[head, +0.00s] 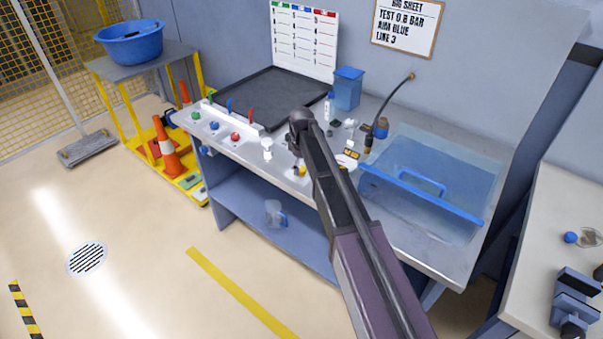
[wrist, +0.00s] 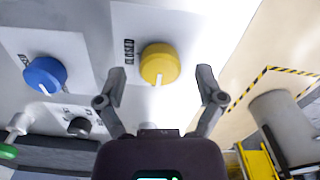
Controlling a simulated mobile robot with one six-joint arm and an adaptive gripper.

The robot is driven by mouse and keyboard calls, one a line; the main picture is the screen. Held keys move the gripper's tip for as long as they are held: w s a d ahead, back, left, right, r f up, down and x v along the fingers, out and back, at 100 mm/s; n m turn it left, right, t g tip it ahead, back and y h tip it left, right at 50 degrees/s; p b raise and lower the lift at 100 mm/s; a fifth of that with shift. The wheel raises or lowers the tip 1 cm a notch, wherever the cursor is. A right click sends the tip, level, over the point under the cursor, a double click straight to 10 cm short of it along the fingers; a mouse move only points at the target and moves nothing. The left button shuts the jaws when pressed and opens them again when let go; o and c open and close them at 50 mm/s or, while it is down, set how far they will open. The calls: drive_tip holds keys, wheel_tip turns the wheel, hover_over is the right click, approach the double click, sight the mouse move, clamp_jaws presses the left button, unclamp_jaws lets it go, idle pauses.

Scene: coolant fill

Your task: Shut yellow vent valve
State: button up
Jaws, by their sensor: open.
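The yellow vent valve (wrist: 159,64) is a round knob with a pale pointer mark at its lower edge, on a white plate with a small dark label beside it. In the wrist view it lies ahead of my gripper (wrist: 162,82), roughly between the two fingertips. My gripper is open and does not appear to touch the knob. In the head view a little of the yellow knob (head: 302,170) shows at the bench's front, beside my arm. My gripper (head: 300,118) is seen there from above, its fingers mostly hidden.
A blue knob (wrist: 45,75) and a dark knob (wrist: 79,126) sit left of the yellow one. The bench also bears a black tray (head: 270,95), a blue-edged basin (head: 430,190) and a bent hose (head: 390,98). Open floor (head: 150,240) lies left of the bench.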

drive_tip(key=shift+f+b, duration=0.35)
drive_tip(key=shift+f, duration=0.2)
drive_tip(key=c, duration=1.1)
